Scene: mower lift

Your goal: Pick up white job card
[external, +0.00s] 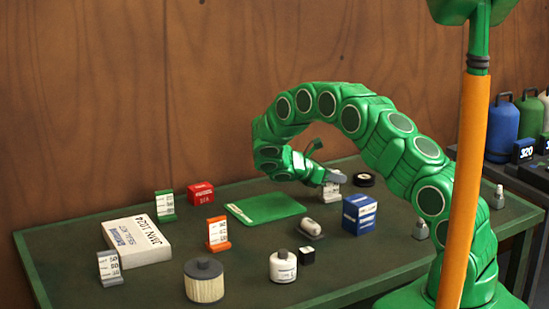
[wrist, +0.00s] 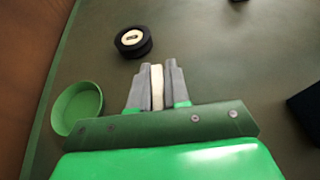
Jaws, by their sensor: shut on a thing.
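The white job card (external: 331,191) stands upright toward the back right of the green table, with dark print on its face. My gripper (external: 336,177) reaches it from the left and above, with its grey fingers at the card's top. In the wrist view my gripper (wrist: 156,85) is shut on the card (wrist: 157,88), which shows as a thin cream edge between the two grey fingers. I cannot tell whether the card's foot touches the table.
A black roll (external: 364,180) lies just beyond the card; a green dish (wrist: 77,108) is left of the fingers in the wrist view. A blue box (external: 359,214) stands in front. Orange (external: 218,233), green (external: 165,205) and grey (external: 109,266) card stands are farther left.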

